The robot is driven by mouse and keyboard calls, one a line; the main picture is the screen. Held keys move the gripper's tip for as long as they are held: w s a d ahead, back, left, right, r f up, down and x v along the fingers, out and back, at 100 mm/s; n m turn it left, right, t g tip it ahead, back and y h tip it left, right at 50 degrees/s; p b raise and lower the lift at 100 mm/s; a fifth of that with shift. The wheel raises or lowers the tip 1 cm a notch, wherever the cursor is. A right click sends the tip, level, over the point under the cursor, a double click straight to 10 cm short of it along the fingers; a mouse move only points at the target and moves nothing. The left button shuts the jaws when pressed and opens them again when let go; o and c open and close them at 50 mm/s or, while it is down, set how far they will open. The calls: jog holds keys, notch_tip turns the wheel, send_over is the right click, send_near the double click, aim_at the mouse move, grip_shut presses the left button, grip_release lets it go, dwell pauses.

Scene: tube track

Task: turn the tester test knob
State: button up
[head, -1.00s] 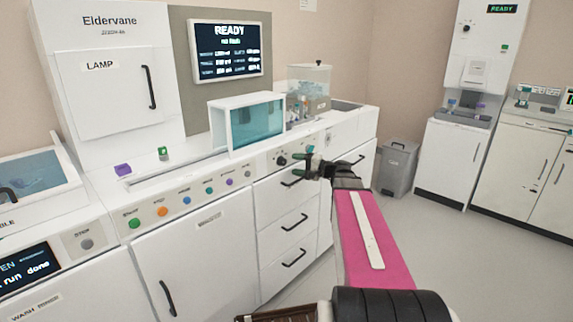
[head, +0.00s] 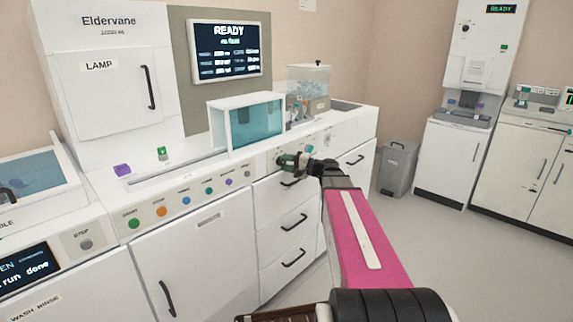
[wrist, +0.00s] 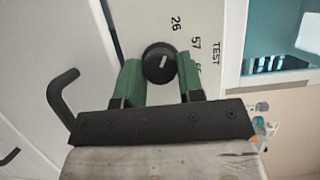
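The black test knob (wrist: 160,62) shows in the wrist view on a white panel, beside printed numbers and the word TEST. A pale pointer line marks its face. My gripper (wrist: 160,82) has its two green fingers apart, one on each side of the knob. There seems to be a small gap at the knob's sides, so I cannot tell any contact. In the head view my gripper (head: 286,161) is at the front panel under the teal-windowed box, and it hides most of the knob there.
A drawer handle (wrist: 62,92) juts out near my gripper in the wrist view. A teal-windowed box (head: 247,122) stands above the panel. A row of coloured buttons (head: 185,199) runs to the left. The floor to the right is clear up to a grey bin (head: 397,168).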

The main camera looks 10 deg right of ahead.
jog(key=m+t+y, duration=0.1)
jog(key=m, duration=0.2)
jog(key=shift+f+m, duration=0.15)
jog(key=shift+m, duration=0.25)
jog(key=shift+s+m+t+y, duration=0.15)
jog(key=shift+m+t, duration=0.25)
jog(key=shift+m, duration=0.65)
jog(key=shift+w+m+t+y, duration=0.15)
jog(key=shift+m+t, duration=0.25)
jog(key=shift+m, duration=0.65)
jog(key=shift+f, duration=0.1)
jog(key=o, duration=0.9)
jog(key=shift+s, duration=0.1)
jog(key=v, duration=1)
jog(key=shift+s+d+f, duration=0.1)
jog(key=shift+s+d, duration=0.1)
jog(key=shift+s, duration=0.05)
